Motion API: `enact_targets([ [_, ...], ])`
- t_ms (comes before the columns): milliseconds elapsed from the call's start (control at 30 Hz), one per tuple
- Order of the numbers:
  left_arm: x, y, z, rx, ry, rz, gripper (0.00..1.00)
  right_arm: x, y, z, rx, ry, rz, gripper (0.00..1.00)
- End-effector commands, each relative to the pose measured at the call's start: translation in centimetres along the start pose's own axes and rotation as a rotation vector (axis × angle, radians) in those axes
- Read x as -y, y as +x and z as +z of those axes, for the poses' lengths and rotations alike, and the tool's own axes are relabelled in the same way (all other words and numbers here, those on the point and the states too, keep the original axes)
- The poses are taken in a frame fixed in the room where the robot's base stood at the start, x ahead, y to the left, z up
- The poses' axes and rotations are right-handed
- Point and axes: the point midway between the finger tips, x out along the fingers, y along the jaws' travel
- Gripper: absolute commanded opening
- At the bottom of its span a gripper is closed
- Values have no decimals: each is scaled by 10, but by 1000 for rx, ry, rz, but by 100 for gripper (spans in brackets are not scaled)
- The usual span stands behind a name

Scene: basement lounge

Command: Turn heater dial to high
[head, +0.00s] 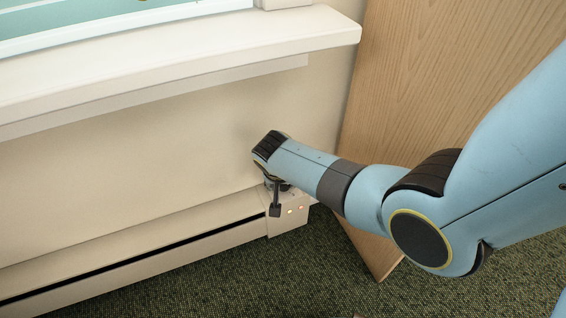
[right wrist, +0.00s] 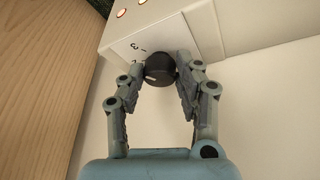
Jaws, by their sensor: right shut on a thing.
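The black heater dial (right wrist: 160,70) shows in the right wrist view, round with a pale pointer mark, on the white end box of the heater (right wrist: 205,28). Numbers are printed on the box beside the dial; some are hidden by my fingers. My right gripper (right wrist: 161,72) is shut on the dial, one finger on each side. In the head view my right gripper (head: 275,196) reaches down at the end of the baseboard heater (head: 130,252), and my wrist hides the dial there. My left gripper is not in view.
A white ledge (head: 180,70) juts from the wall above the heater. A wooden panel (head: 410,90) stands close to the right of the heater's end. Small lights (head: 290,211) glow on the end box. Green carpet (head: 330,270) lies below.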

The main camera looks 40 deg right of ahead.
Motion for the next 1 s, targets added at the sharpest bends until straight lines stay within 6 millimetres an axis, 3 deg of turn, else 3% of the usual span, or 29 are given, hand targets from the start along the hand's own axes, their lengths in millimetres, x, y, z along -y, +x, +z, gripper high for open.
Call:
enact_targets([
  [267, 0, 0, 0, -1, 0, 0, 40, 1, 0, 0, -1, 2, -2, 1],
  [300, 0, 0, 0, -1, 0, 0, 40, 1, 0, 0, -1, 2, -2, 38],
  [433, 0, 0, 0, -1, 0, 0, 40, 1, 0, 0, -1, 1, -2, 56],
  [767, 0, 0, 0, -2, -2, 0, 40, 0, -2, 0, 0, 0, -1, 56],
  [1000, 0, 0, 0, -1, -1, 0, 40, 1, -30, 0, -2, 2, -5, 56],
])
